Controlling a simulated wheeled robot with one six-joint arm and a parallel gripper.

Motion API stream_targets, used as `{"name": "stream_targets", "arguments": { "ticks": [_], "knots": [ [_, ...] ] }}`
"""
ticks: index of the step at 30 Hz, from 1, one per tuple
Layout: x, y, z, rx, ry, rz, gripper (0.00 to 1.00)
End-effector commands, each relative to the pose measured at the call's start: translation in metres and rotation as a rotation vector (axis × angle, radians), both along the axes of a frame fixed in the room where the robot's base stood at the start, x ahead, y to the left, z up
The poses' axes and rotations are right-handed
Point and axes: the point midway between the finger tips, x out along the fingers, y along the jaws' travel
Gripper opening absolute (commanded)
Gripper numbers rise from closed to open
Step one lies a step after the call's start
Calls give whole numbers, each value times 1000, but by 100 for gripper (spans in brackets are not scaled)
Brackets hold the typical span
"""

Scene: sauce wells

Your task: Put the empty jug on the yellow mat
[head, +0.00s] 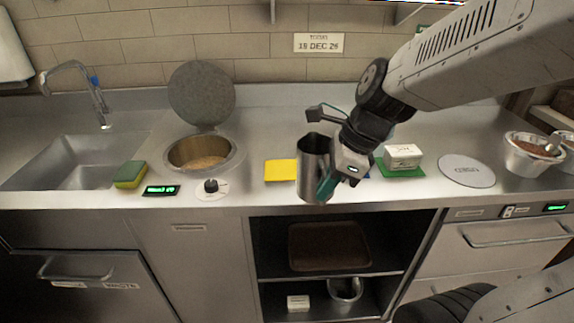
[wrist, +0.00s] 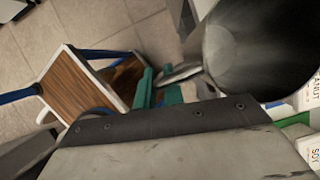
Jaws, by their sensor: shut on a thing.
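The metal jug (head: 312,160) is upright or nearly so in the head view, just right of the yellow mat (head: 280,171). It overlaps the counter's front edge in the picture. My gripper (head: 326,186) has its teal fingers at the jug's right side. In the wrist view, my gripper (wrist: 160,92) is shut on the jug's handle, and the jug (wrist: 255,50) shows a dark, bare inside with no contents visible. The yellow mat lies flat on the counter, with nothing seen on it. The wrist view does not show it.
An open sauce well (head: 203,153) with its lid (head: 201,94) raised stands left of the mat, with a knob (head: 211,186) in front. A white block-like container (head: 402,156) sits on a green mat (head: 400,172) at right. A round plate (head: 466,171) lies further right.

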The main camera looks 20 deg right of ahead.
Motion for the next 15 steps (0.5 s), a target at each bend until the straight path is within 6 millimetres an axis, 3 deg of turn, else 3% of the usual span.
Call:
{"name": "stream_targets", "arguments": {
  "ticks": [8, 11, 15],
  "knots": [
    [3, 1, 0, -1, 1, 4, 0],
    [16, 1, -2, 0, 3, 4, 0],
    [49, 0, -5, 0, 4, 4, 0]
  ]
}}
